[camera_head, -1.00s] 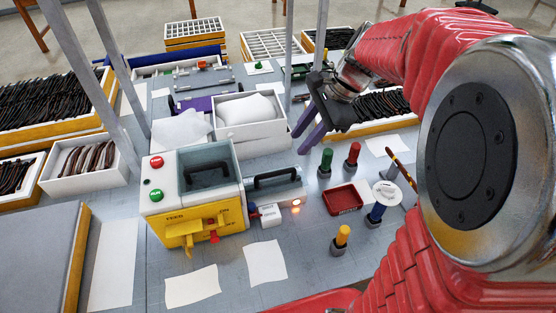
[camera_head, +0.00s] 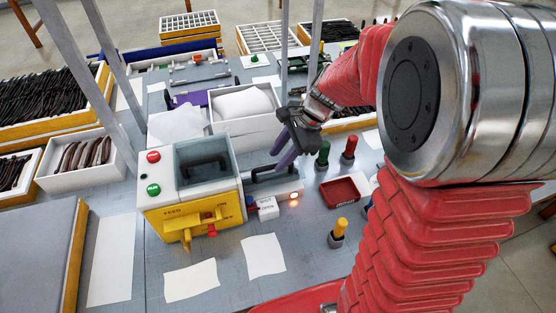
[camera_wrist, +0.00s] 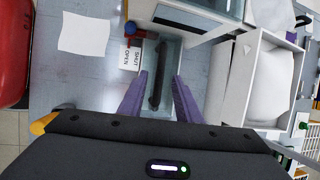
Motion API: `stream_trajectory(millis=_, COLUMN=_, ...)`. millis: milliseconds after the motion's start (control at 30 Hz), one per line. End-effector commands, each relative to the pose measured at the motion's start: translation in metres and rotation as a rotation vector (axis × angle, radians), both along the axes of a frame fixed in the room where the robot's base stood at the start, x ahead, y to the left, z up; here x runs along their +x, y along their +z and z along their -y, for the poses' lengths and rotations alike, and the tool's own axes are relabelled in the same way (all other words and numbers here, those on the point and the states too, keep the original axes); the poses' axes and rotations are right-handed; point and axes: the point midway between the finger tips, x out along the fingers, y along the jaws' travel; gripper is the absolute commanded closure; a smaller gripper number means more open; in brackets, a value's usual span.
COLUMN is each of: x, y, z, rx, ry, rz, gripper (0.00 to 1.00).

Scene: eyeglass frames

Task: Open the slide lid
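A clear slide lid (camera_head: 289,184) with a long black bar handle (camera_head: 262,175) sits at the right side of the yellow and white machine (camera_head: 205,222). In the wrist view the handle (camera_wrist: 155,92) runs lengthwise between my two purple fingers. My gripper (camera_head: 279,160) is open above the handle's right part, with one finger on each side. In the wrist view gaps show between the handle and both fingers of my gripper (camera_wrist: 160,76). A SHUT/OPEN label (camera_wrist: 130,58) lies beside the lid. Whether the fingertips reach down to handle height is hard to tell.
A white box (camera_head: 245,133) with a white pad stands behind the lid. Green (camera_head: 322,155) and red (camera_head: 348,150) posts, a red tray (camera_head: 344,190) and a yellow-topped post (camera_head: 338,232) stand to the right. Paper sheets lie in front. A lit orange lamp (camera_head: 294,203) is near the lid.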

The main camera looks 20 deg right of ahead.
Motion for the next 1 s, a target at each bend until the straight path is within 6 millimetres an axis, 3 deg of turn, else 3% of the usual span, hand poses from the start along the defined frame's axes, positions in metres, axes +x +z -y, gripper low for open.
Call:
stream_trajectory(millis=200, x=0.004, y=-0.021, z=-0.009, rx=0.001, ry=0.001, rz=-0.002, gripper=0.69)
stream_trajectory(millis=567, x=0.005, y=-0.024, z=-0.010, rx=0.000, ry=-0.001, rz=0.001, gripper=0.69)
stream_trajectory(millis=1000, x=0.005, y=-0.024, z=-0.010, rx=0.000, ry=-0.001, rz=0.001, gripper=1.00)
